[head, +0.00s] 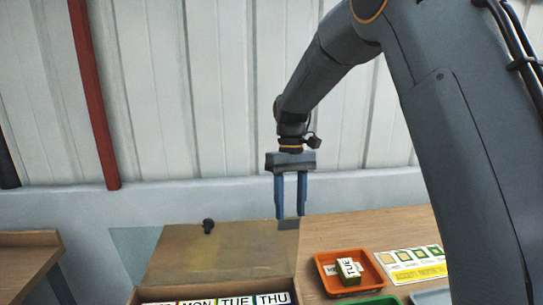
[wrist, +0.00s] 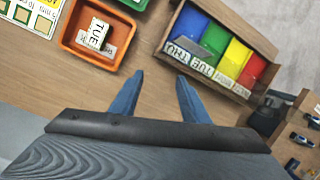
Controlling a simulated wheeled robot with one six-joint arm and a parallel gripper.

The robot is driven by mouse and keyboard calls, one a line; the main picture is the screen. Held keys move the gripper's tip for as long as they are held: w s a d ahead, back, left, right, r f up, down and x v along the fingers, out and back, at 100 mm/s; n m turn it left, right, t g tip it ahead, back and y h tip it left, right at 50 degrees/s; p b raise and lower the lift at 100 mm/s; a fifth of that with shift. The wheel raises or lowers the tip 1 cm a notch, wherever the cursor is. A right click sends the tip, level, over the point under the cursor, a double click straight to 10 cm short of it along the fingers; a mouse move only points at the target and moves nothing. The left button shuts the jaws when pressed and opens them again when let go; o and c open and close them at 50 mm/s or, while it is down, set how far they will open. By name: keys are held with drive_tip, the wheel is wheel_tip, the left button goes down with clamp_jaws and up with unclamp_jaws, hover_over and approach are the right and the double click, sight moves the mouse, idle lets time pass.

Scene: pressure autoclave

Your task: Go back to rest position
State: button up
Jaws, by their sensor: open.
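My gripper (head: 290,208) hangs fingers-down above the table in the head view, its two blue fingers apart. In the wrist view the fingers (wrist: 160,82) stand apart with bare wood showing between them. A small grey piece (head: 288,224) shows just at the fingertips in the head view; I cannot tell whether it touches them. The wooden box (head: 205,289) with labels including MON, TUE and THU is at the bottom of the head view. Its blue, green, yellow and red compartments (wrist: 232,55) show in the wrist view.
An orange tray (head: 325,287) holds a block marked TUE (head: 348,268). A printed card (head: 412,265) lies to its right, and a green tray (head: 372,300) sits in front. Wooden table (wrist: 60,90) is bare between orange tray and box. A panelled wall (head: 200,90) stands behind.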

drive_tip(key=s+d+f+m+t+b, duration=0.2)
drive_tip(key=s+d+f, duration=0.4)
drive_tip(key=s, duration=0.3)
drive_tip(key=s+d+f+m+t+b, duration=0.2)
drive_tip(key=s+d+f, duration=0.4)
drive_tip(key=s+d, duration=0.3)
drive_tip(key=shift+s+f+m, duration=0.15)
drive_tip(key=shift+s+m, duration=0.6)
drive_tip(key=shift+m, duration=0.15)
